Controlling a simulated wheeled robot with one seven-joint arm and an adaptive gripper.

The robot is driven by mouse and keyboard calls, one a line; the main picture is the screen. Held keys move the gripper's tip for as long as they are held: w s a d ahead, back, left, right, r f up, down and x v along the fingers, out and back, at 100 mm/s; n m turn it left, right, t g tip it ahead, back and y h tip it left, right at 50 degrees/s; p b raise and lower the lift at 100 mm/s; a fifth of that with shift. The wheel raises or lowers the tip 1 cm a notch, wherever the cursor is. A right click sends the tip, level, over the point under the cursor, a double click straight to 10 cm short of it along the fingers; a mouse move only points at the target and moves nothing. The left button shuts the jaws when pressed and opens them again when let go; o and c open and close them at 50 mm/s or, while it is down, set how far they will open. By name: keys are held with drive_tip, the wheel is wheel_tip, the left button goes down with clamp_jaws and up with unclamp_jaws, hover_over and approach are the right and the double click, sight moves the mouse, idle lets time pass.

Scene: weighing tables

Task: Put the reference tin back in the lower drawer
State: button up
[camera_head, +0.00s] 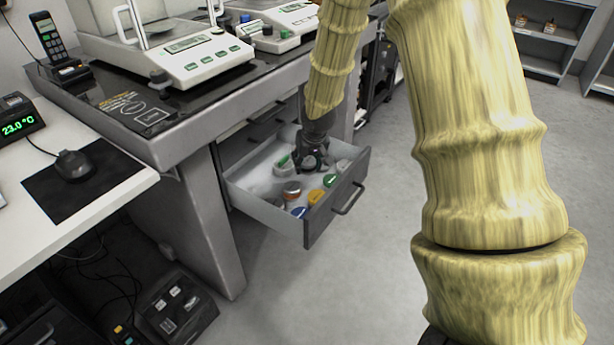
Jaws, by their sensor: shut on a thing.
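The lower drawer (270,215) is pulled out from under the weighing table. My gripper (312,164) points down into its back part, between the side walls. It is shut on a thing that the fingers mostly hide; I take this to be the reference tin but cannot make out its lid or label.
A white container with a green mark (283,164) is close left of my gripper. The drawer's front panel and handle (348,199) stick out over clear floor (350,280). The weighing table (180,140), bearing balances (195,62), overhangs behind the drawer.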

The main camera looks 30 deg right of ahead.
sight(307, 171)
drive_tip(key=shift+a+f+b, duration=0.1)
drive_tip(key=shift+f+b, duration=0.7)
drive_tip(key=shift+f, duration=1.1)
drive_tip(key=shift+f, duration=0.15)
drive_tip(key=o, duration=0.8)
drive_tip(key=p+v, duration=0.4)
drive_tip(key=v, duration=0.8)
